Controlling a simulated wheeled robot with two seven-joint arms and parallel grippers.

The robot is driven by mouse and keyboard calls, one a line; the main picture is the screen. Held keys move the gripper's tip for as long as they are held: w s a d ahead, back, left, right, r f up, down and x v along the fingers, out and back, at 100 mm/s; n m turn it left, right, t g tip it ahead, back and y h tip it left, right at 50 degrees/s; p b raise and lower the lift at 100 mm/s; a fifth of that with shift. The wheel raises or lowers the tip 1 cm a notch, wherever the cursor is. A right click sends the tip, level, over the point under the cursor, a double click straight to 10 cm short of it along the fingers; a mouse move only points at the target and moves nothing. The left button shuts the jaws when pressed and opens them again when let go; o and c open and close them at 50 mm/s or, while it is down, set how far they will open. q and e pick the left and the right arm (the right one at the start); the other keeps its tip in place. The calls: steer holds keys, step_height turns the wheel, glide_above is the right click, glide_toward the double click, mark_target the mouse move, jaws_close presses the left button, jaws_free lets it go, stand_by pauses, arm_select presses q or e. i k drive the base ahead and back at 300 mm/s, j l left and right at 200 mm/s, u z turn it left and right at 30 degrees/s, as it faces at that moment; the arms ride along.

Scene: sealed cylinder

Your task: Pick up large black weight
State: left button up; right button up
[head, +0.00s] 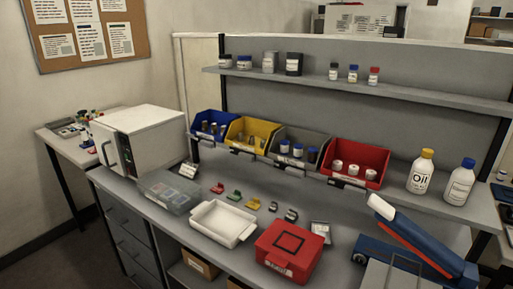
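No object here is clearly a large black weight. Several small pieces lie in a row on the bench: a red one (217,188), a green one (236,196), a yellow one (254,204) and a dark one (291,215). The dark one is too small to identify. A dark jar with a pale label (293,64) stands upright on the upper shelf. Neither of my grippers shows in the head view.
A blue-white object (425,240) occupies the right front.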

mark_target(292, 217)
steer(key=i+j+z, duration=0.25)
steer(key=i+j, duration=0.15)
steer(key=j, duration=0.2)
steer(key=i+j+z, duration=0.15)
steer(key=j, duration=0.2)
steer(key=i+j+z, duration=0.1)
steer(key=j, duration=0.25)
steer(key=i+j+z, duration=0.15)
steer(key=j, duration=0.25)
steer(key=i+j+z, duration=0.15)
steer(key=j, duration=0.2)
steer(key=i, duration=0.05)
